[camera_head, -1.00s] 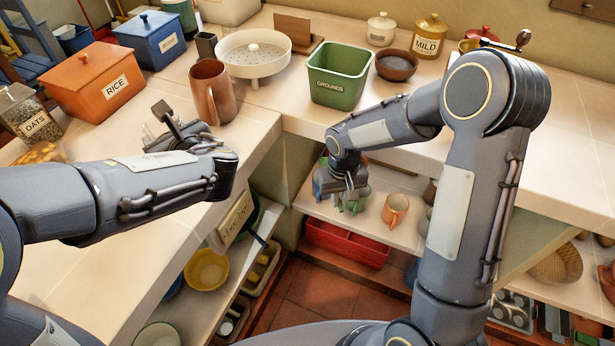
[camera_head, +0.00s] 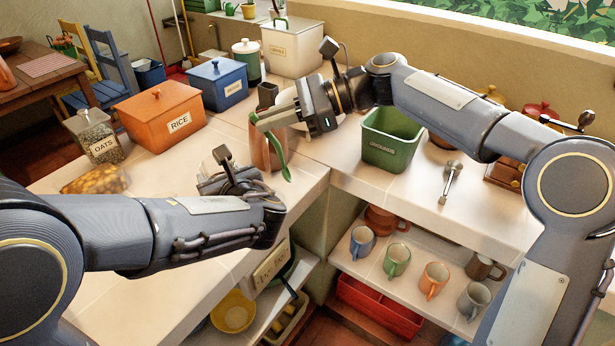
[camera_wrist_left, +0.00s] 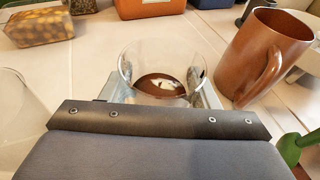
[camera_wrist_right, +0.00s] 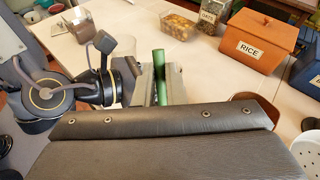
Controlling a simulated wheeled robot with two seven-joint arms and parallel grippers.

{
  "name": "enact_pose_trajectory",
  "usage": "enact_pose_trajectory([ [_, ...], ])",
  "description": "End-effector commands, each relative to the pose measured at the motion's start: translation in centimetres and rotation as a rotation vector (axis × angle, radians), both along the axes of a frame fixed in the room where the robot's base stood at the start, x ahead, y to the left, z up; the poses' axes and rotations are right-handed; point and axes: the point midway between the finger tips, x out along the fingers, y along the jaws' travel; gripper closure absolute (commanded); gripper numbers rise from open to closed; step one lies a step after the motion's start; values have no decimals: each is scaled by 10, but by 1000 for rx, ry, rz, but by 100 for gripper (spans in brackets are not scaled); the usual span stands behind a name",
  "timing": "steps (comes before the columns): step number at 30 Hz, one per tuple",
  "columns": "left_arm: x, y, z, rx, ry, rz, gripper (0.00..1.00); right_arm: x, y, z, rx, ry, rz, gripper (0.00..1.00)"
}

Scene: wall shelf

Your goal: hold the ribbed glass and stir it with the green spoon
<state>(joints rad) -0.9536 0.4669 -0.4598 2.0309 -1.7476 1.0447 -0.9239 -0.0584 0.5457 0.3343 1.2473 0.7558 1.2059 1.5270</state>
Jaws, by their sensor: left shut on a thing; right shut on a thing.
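A clear glass (camera_wrist_left: 160,75) with dark brown liquid and a pale patch in it stands between the fingers of my left gripper (camera_wrist_left: 163,92), which is shut on it. In the head view my left gripper (camera_head: 212,182) is low over the left counter, and its own parts hide most of the glass. My right gripper (camera_head: 275,122) is shut on the green spoon (camera_head: 280,157), which hangs slanting down in front of the copper jug. The spoon also shows in the right wrist view (camera_wrist_right: 159,64) and at the right edge of the left wrist view (camera_wrist_left: 294,150). It is apart from the glass.
The copper jug (camera_wrist_left: 265,55) stands close right of the glass. Another clear vessel (camera_wrist_left: 12,105) is at the left wrist view's edge. The rice box (camera_head: 165,118), oats jar (camera_head: 97,140) and green bin (camera_head: 392,140) stand on the counter. Several mugs (camera_head: 397,260) sit on the shelf below.

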Motion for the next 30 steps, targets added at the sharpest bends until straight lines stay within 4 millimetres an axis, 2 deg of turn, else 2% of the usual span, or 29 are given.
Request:
enact_pose_trajectory([
  [1, 0, 0, 0, 0, 0, 0, 78, 1, 8, 24, 66, -2, -27, 100],
  [4, 0, 0, 0, 0, 0, 0, 78, 0, 25, 65, 180, -1, -58, 100],
  [6, 0, 0, 0, 0, 0, 0, 78, -2, 40, 87, 244, 2, -59, 100],
  [10, 0, 0, 0, 0, 0, 0, 78, -6, 65, 111, 321, 9, -34, 100],
  [16, 0, 0, 0, 0, 0, 0, 78, -9, 81, 125, 364, 15, -1, 100],
  [30, 0, 0, 0, 0, 0, 0, 78, -10, 80, 124, 366, 16, 3, 100],
])
